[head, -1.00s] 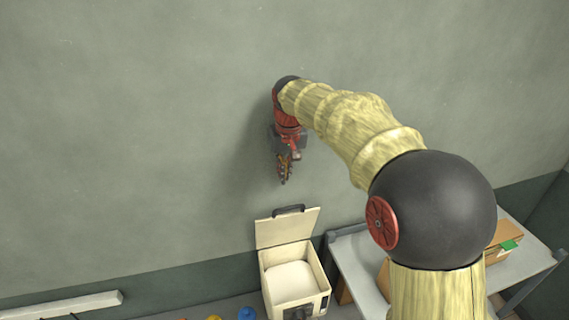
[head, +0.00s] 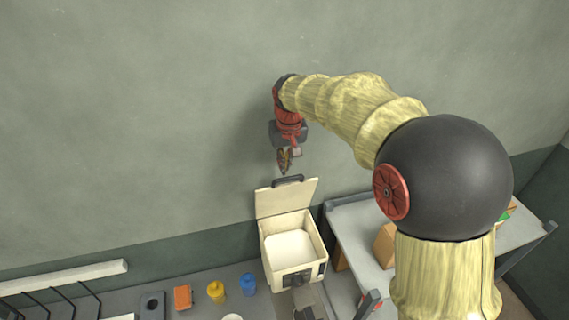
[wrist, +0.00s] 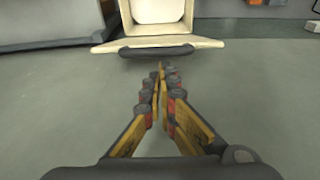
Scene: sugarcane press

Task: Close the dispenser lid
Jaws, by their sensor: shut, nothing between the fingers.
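The dispenser (head: 290,262) is a cream box with its top open and a white inside showing. Its cream lid (head: 286,199) stands raised at the back, on the wall side, with a dark handle (head: 287,180) on its upper edge. My gripper (head: 283,168) is shut and empty, pointing down just above the handle in the head view. In the wrist view my gripper's fingertips (wrist: 162,68) meet close to the dark handle (wrist: 157,51); the lid (wrist: 120,41) lies beyond them. I cannot tell whether they touch.
A grey table (head: 365,245) with brown boxes stands right of the dispenser. A yellow item (head: 215,291), a blue item (head: 248,284) and an orange block (head: 183,297) are on the counter to the left. The wall is close behind the lid.

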